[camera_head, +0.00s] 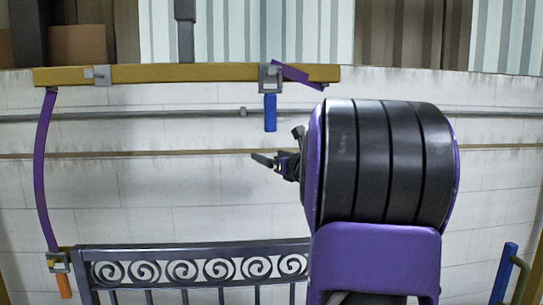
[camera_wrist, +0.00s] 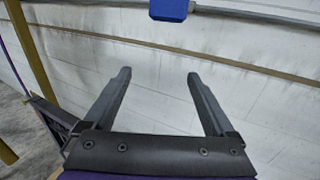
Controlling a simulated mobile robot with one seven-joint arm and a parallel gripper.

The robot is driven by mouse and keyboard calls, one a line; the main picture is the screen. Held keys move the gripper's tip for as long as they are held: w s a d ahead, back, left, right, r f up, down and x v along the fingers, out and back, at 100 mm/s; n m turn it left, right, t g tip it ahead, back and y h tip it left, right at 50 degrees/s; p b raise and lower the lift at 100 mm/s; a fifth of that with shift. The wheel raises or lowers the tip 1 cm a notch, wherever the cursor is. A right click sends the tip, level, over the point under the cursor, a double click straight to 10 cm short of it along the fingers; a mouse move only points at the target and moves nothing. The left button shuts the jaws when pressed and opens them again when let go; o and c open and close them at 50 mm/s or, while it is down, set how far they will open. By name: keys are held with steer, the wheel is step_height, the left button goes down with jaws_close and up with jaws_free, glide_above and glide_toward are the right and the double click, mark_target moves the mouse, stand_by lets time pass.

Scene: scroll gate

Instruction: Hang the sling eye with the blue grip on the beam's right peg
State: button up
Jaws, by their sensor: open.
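The yellow beam (camera_head: 190,73) hangs level across the upper left of the head view. The grey sling eye (camera_head: 264,86) with the blue grip (camera_head: 270,113) is at the beam's right part, grip hanging straight down. The right peg is not clearly distinguishable there, and I cannot tell whether it passes through the eye. A short purple strap (camera_head: 295,75) runs from the eye to the right. My gripper (camera_head: 262,160) is open and empty, below the blue grip and apart from it. In the wrist view the blue grip (camera_wrist: 169,9) shows beyond the fingertips.
A purple sling (camera_head: 42,170) hangs from the beam's left end to a lower eye with an orange grip (camera_head: 65,286). A grey fitting (camera_head: 97,75) sits on the beam's left part. A dark scroll gate (camera_head: 190,269) stands below. A blue handle (camera_head: 504,272) is at the lower right.

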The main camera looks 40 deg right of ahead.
steer(key=shift+s, duration=0.1)
steer(key=s+a, duration=0.5)
steer(key=s, duration=0.4)
steer(key=shift+s+a, duration=0.15)
steer(key=shift+a, duration=0.2)
stand_by(0.3)
steer(key=shift+r, duration=0.15)
stand_by(1.0)
